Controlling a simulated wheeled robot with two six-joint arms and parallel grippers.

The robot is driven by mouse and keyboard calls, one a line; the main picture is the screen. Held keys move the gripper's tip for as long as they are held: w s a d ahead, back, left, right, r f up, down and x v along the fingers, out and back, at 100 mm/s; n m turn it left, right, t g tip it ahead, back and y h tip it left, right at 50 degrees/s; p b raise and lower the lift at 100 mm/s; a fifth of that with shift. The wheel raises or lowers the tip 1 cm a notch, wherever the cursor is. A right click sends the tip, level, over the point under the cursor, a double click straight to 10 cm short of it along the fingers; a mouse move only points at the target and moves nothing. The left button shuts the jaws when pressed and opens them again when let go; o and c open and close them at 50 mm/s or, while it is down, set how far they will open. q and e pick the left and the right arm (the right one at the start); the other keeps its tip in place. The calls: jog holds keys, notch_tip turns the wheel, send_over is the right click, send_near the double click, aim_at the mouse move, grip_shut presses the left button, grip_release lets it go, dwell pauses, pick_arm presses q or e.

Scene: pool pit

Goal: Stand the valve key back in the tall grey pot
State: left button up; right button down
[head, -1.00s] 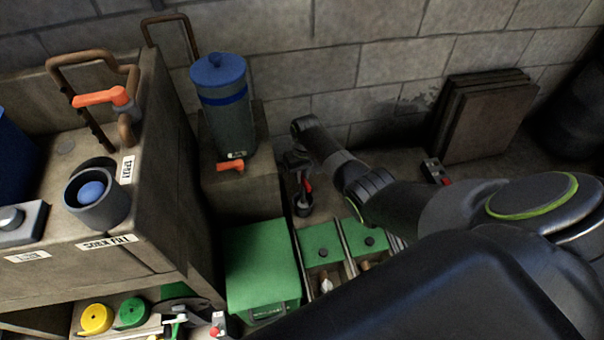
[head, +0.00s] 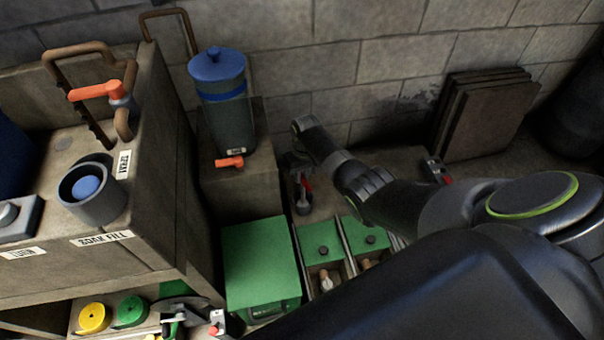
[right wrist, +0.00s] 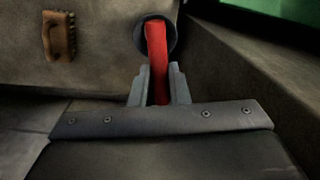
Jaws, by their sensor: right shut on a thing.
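My right gripper (right wrist: 158,88) is shut on the red valve key (right wrist: 156,58). In the right wrist view the key's far end overlaps the dark round mouth of the grey pot (right wrist: 172,38); I cannot tell how deep it sits inside. In the head view the right gripper (head: 298,168) points down beside the stone block, with a bit of the red key (head: 307,184) showing just above the small dark pot (head: 303,207). The gripper hides much of the key.
A blue-lidded grey canister (head: 222,110) with an orange tap stands on a stone block (head: 240,190) left of the pot. A green box (head: 262,262) and green-topped compartments (head: 320,238) lie in front. Boards (head: 485,115) lean on the wall at right.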

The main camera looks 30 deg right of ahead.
jog(key=shift+f, duration=0.3)
jog(key=c, duration=1.3)
grip_release()
notch_tip(320, 180, up, 8)
jog(key=p, duration=0.8)
jog(key=shift+r, duration=0.1)
jog(key=shift+s+f, duration=0.1)
jog(key=shift+f, duration=0.1)
